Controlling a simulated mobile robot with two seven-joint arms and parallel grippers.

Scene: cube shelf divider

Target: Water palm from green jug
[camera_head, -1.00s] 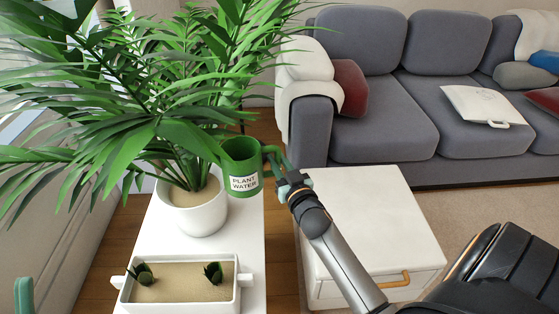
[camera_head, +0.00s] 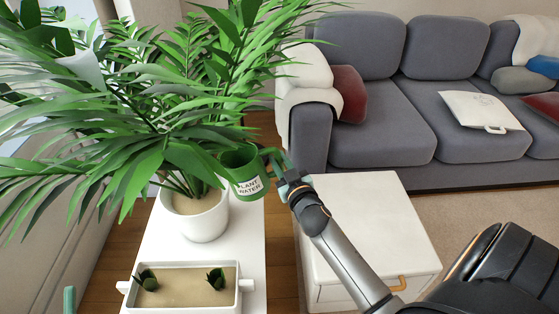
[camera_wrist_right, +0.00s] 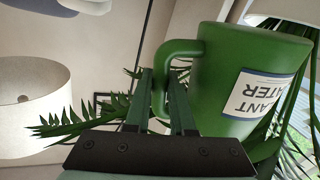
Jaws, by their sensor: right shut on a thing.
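The green jug (camera_head: 250,188) with its white "PLANT WATER" label is held in the air, right of the palm's pot (camera_head: 205,222). It tilts slightly, its top leaning left toward the palm (camera_head: 150,110). My right gripper (camera_head: 278,162) is shut on the jug's handle. In the right wrist view the fingers (camera_wrist_right: 160,100) straddle the handle beside the jug (camera_wrist_right: 225,75). Fronds cover part of the jug's rim, and its inside contents cannot be made out. A teal piece of my left gripper (camera_head: 69,300) shows at the lower left edge; its jaws are cut off.
The pot stands on a narrow white table (camera_head: 160,240) with a sand-filled planter (camera_head: 190,307) holding two small plants in front. A white cabinet (camera_head: 375,215) stands to the right, below my right arm. A grey sofa (camera_head: 400,130) is behind.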

